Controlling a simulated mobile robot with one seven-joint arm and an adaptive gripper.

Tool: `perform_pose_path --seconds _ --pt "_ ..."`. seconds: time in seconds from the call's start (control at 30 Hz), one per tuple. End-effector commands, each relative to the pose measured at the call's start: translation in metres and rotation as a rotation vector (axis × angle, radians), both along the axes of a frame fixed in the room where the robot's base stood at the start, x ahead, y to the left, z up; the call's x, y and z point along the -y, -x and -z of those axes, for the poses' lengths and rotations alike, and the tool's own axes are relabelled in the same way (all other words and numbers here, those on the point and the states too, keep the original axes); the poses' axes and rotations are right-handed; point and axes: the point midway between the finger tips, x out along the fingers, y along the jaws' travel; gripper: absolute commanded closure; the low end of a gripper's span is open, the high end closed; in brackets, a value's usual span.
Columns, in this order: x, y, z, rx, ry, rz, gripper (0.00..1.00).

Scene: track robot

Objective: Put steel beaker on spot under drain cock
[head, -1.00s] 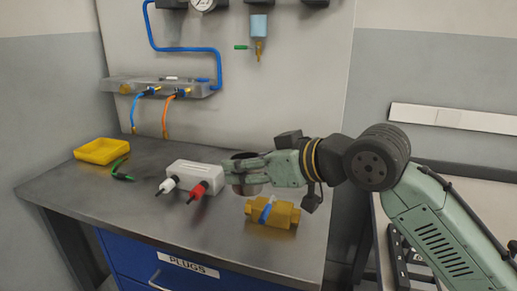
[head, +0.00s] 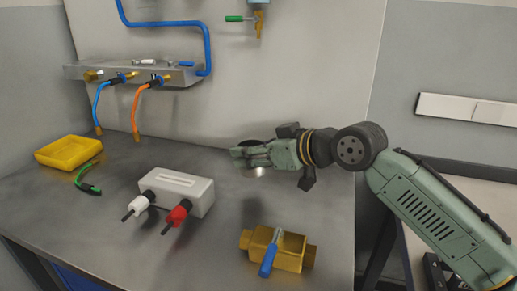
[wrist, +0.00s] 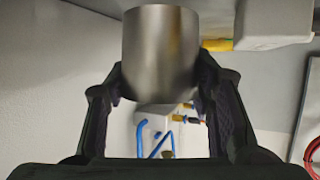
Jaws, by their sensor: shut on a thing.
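The steel beaker (wrist: 160,48) is held between the two fingers of my gripper (wrist: 159,82) in the wrist view. In the head view my gripper (head: 240,157) hides most of the beaker; a bright bit (head: 259,172) shows beneath the fingers and a dark rim above. The brass drain cock (head: 258,25) with its green handle (head: 237,18) is on the back panel, above my gripper. The beaker appears close to the panel and roughly below the cock. I cannot tell if its base touches the bench. No marked spot shows.
The grey bench (head: 110,220) carries a yellow tray (head: 68,152), a green-ended cable (head: 85,182), a pale box (head: 178,190) with white and red plugs, and a brass block (head: 290,250) with a blue-handled tool. A manifold (head: 150,76) with hoses juts from the panel.

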Motion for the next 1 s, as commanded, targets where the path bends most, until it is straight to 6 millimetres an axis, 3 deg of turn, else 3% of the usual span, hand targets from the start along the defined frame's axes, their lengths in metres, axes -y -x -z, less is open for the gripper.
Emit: perform_pose_path --seconds 0.2,0.33,0.57,0.6,0.7,1.0 --pt "0.006 -0.058 0.002 -0.002 0.001 0.0 0.8" --pt "0.009 -0.079 0.005 -0.001 0.0 0.0 0.8" --pt "0.011 -0.1 0.009 0.0 0.002 0.001 0.8" --pt "0.011 -0.098 0.025 -0.001 0.004 0.0 0.8" --pt "0.011 -0.097 0.04 0.0 0.004 0.0 0.8" --pt "0.011 -0.097 0.044 0.001 0.0 0.0 0.8"
